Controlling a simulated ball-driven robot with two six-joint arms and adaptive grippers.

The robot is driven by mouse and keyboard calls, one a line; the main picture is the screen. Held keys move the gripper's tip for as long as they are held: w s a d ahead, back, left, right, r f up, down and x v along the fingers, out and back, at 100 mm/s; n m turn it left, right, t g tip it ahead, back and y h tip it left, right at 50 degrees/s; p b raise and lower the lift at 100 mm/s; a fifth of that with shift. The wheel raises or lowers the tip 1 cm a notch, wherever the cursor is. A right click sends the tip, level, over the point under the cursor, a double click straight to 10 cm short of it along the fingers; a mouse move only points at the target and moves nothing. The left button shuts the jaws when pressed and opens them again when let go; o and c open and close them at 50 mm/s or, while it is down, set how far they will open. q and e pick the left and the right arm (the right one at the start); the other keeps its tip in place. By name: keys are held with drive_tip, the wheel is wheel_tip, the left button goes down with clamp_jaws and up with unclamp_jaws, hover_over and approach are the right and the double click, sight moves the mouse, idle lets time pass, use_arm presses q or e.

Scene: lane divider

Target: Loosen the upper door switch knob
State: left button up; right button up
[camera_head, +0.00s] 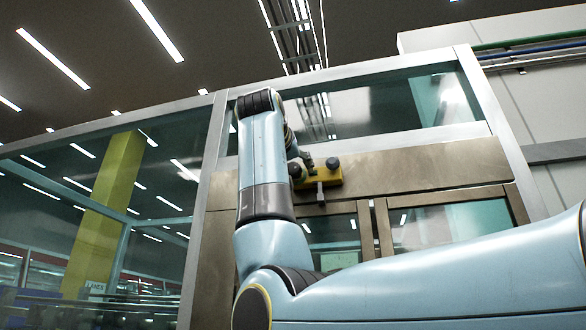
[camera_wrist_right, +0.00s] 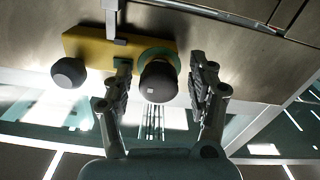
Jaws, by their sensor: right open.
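A yellow switch plate (camera_head: 326,178) with two dark round knobs is mounted on the brown metal door frame; it also shows in the wrist view (camera_wrist_right: 90,45). One knob (camera_wrist_right: 158,82) has a teal collar (camera_wrist_right: 172,57) and sits between the fingers of my right gripper (camera_wrist_right: 161,68). The fingers are open, one on each side, with a gap visible at least on the right. The other knob (camera_wrist_right: 68,73) has no teal collar and is outside the fingers; it shows in the head view (camera_head: 333,163). In the head view my right gripper (camera_head: 304,161) is small and partly hidden by my arm.
A grey latch-like bar (camera_head: 320,192) sticks out below the plate. Brown-framed glass doors (camera_head: 450,222) are below, glass panels in light metal frames (camera_head: 212,135) around. A yellow column (camera_head: 105,210) stands behind the glass at left.

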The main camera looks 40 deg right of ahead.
drive_tip(key=shift+c, duration=0.4)
drive_tip(key=c, duration=1.1)
drive_tip(key=shift+n, duration=0.3)
drive_tip(key=n+b, duration=0.1)
drive_tip(key=n, duration=0.3)
drive_tip(key=shift+s+n, duration=0.1)
drive_tip(key=shift+n, duration=0.2)
drive_tip(key=n+b, duration=0.1)
drive_tip(key=n, duration=0.3)
drive_tip(key=n+b, duration=0.1)
drive_tip(key=n, duration=0.3)
drive_tip(key=shift+n, duration=0.4)
drive_tip(key=shift+n+b, duration=0.55)
drive_tip(key=shift+n, duration=1.75)
